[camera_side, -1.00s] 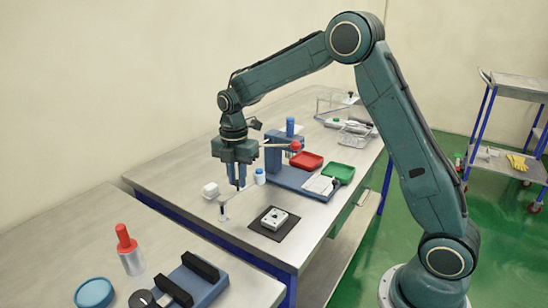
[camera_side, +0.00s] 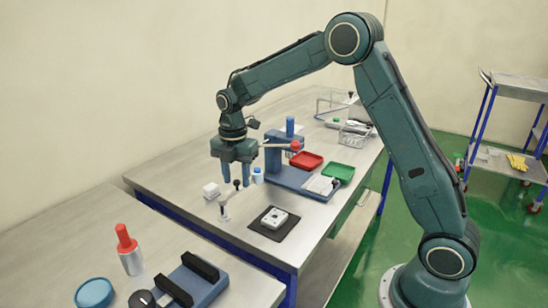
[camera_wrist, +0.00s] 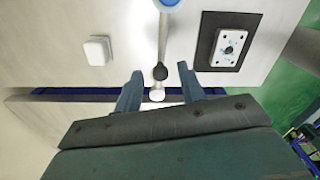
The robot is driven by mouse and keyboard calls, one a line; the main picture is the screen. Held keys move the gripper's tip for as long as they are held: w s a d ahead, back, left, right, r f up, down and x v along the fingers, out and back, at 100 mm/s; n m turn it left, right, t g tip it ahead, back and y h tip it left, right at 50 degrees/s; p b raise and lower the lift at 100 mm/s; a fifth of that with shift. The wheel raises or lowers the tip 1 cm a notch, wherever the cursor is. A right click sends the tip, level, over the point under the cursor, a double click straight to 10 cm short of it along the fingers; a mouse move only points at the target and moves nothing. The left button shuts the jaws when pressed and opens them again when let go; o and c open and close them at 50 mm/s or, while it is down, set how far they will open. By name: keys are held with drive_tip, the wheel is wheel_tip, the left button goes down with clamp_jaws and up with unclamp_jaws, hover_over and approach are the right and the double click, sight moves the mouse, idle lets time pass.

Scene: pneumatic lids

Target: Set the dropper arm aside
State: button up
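The dropper arm, as I take it, is a slim pale fitting (camera_side: 224,206) with a black knob (camera_side: 237,184), low on the bench. In the wrist view it is a pale rod with the black knob (camera_wrist: 160,73) and a white end (camera_wrist: 157,95). My gripper (camera_side: 235,180) is open just above, its fingers apart either side of the knob and holding nothing that I can see. In the wrist view the gap between my fingertips (camera_wrist: 159,76) frames the knob without touching it. A blue-capped bottle (camera_side: 258,176) stands behind.
A white block (camera_side: 211,190) stands left; it also shows in the wrist view (camera_wrist: 97,50). A dark mat (camera_side: 262,230) with a white plate (camera_side: 273,217) lies right. A blue fixture with a red-knobbed lever (camera_side: 294,145) and red (camera_side: 306,161) and green (camera_side: 338,173) trays stand behind.

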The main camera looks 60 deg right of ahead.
sight(239, 182)
drive_tip(key=shift+r, duration=0.1)
wheel_tip(239, 182, up, 14)
idle(0.7)
drive_tip(key=s+a+r+m+t, duration=0.1)
drive_tip(key=s+r+m, duration=0.2)
drive_tip(key=s+m, duration=0.35)
drive_tip(key=s+a+r+m+t, duration=0.2)
drive_tip(key=s+m, duration=0.2)
drive_tip(key=s, duration=0.6)
drive_tip(key=s+f+m+t, duration=0.1)
drive_tip(key=s+f+m, duration=0.2)
drive_tip(key=s+m, duration=0.2)
drive_tip(key=s+f+m+t, duration=0.1)
drive_tip(key=s+f+m, duration=0.1)
drive_tip(key=s+m, duration=0.3)
drive_tip(key=s+a, duration=0.1)
drive_tip(key=s, duration=0.3)
drive_tip(key=shift+s+f+t, duration=0.3)
drive_tip(key=shift+s+f, duration=0.05)
drive_tip(key=shift+f, duration=0.05)
